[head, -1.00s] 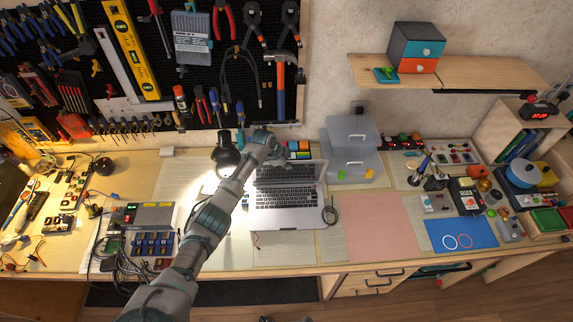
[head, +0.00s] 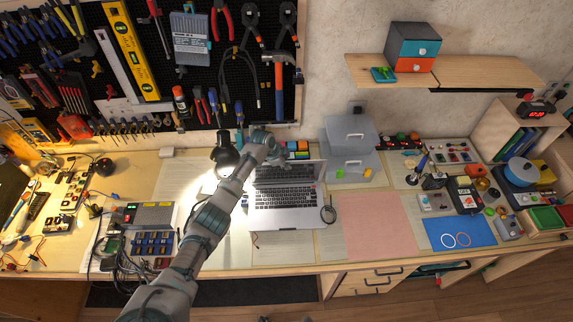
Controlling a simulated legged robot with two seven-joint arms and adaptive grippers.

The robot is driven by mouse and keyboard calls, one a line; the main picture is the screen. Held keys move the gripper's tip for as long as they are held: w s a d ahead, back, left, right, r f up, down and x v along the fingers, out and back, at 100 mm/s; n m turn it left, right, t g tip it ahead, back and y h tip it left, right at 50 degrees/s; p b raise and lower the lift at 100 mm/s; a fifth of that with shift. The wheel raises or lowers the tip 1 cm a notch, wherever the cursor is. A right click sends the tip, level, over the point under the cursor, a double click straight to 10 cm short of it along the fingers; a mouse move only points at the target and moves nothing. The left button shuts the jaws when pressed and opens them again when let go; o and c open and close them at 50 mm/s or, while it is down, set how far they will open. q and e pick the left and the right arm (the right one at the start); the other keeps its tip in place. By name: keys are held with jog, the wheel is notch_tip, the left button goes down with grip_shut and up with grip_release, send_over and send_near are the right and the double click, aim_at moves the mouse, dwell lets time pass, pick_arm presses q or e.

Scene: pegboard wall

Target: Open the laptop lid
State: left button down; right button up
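The silver laptop (head: 287,216) sits on the workbench with its keyboard and trackpad uncovered. Its lid (head: 303,174) is raised at the back edge, with the dark screen facing up and forward. My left arm reaches across the bench from the bottom left. My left gripper (head: 278,156) is at the upper left part of the lid, near its top edge. Its fingers are small and partly hidden, so I cannot tell whether they touch the lid or are open. My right gripper is not in view.
A black lamp (head: 226,155) stands left of the laptop. A pink mat (head: 378,226) to the right is clear.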

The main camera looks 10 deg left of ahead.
pick_arm(q)
jog(key=c, duration=1.3)
grip_release()
jog(key=shift+d+r, duration=0.1)
jog(key=shift+r, duration=0.05)
jog(key=shift+c, duration=0.2)
jog(key=v, duration=1.2)
jog(key=shift+c, duration=0.2)
